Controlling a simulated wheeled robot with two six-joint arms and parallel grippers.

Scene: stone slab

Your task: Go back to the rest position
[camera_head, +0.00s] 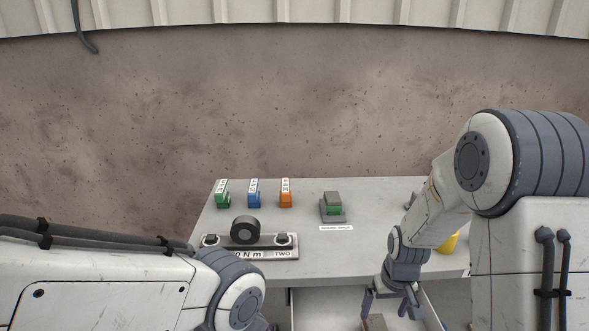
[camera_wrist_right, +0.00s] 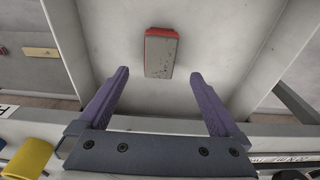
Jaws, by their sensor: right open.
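My right gripper (camera_head: 390,305) reaches down over an open drawer at the front of the grey table. In the right wrist view its two purple fingers (camera_wrist_right: 159,75) stand wide apart with nothing between them. A grey block with a red edge (camera_wrist_right: 160,55) lies on the drawer floor beyond the fingertips, apart from them. The block's top (camera_head: 376,323) shows at the bottom edge of the head view. My left arm comes in from the left, low in the head view; its gripper is out of sight.
A yellow object (camera_head: 451,243) is partly behind my right arm.

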